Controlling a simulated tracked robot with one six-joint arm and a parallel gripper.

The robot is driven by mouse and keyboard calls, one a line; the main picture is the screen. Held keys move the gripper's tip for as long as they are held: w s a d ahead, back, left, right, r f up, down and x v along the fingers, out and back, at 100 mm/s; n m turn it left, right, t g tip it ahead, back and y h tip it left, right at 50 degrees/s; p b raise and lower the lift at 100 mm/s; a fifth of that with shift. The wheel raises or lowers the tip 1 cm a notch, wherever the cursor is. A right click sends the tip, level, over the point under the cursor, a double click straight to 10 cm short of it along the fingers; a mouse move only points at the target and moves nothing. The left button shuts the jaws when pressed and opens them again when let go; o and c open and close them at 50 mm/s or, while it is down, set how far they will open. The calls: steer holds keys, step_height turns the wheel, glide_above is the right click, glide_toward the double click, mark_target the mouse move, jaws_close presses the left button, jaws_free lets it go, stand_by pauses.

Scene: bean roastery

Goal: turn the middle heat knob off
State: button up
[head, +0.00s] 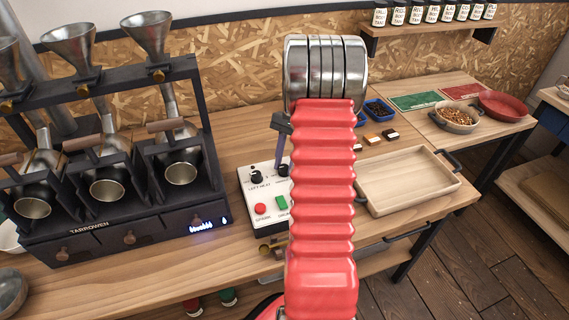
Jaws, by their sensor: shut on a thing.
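The white control panel (247,188) lies on the wooden bench, partly hidden behind my red arm. A black knob, the left heat knob (257,177), is marked "LEFT HEAT". Beside it to the right is a second black knob, the middle heat knob (284,171), its label not readable. My gripper (281,160) points down at this second knob; one finger shows and the rest is behind the arm. It is shut on the knob, though the grip itself is mostly hidden. The knob's pointer direction cannot be made out. Any knob further right is hidden.
A red button (261,209) and a green button (282,203) sit at the panel's front. The black sample roaster (135,235) stands close on the left. A wooden tray (408,203) lies to the right. Small blue bowls (379,108) stand behind.

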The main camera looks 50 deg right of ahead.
steer(key=shift+w+n, duration=0.3)
steer(key=shift+n, duration=0.2)
steer(key=o, duration=1)
steer(key=shift+s, duration=0.1)
steer(key=shift+r, duration=0.1)
steer(key=v, duration=1.3)
steer(key=shift+w+r, duration=0.2)
steer(key=shift+w, duration=0.05)
steer(key=shift+d, duration=0.1)
